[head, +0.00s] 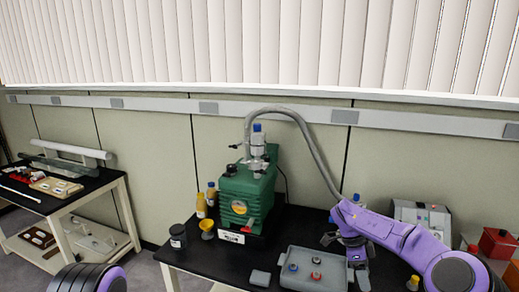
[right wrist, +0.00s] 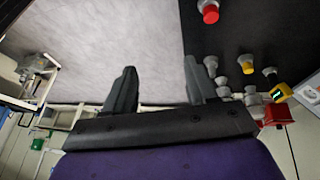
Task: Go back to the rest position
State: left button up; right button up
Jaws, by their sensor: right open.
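My right gripper (head: 357,272) hangs over the black table beside the right end of a grey tray. In the right wrist view the right gripper (right wrist: 160,82) has its two dark fingers wide apart with nothing between them. My purple right arm reaches in from the lower right of the head view. Only a purple and black part of my left arm shows at the bottom left; the left gripper is out of the picture.
A green vacuum pump (head: 243,200) with a grey hose (head: 318,160) stands on the black table (head: 190,258). The grey tray (head: 330,262) holds red and blue valves. A control box (head: 422,216) and red boxes (head: 497,243) stand at right. A side table (head: 98,190) is at left.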

jog(key=s+a+f+n+t+h+b, duration=0.1)
jog(key=s+f+n+t+h+b, duration=0.3)
jog(key=f, duration=0.6)
jog(key=s+a+f+n+t+h, duration=0.1)
jog(key=s+f+n+t, duration=0.15)
jog(key=f+t, duration=0.55)
pick_arm(q)
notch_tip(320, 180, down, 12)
jog(key=b, duration=0.7)
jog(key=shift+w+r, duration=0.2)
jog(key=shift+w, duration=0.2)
pick_arm(e)
jog(key=s+d+f+n+g+y, duration=0.1)
jog(key=s+f+n, duration=0.3)
jog(key=s, duration=1.2)
jog(key=s+f+n+g+y, duration=0.4)
jog(key=s+f, duration=0.6)
jog(key=s, duration=0.6)
jog(key=shift+d+n, duration=0.35)
jog(key=shift+d, duration=0.05)
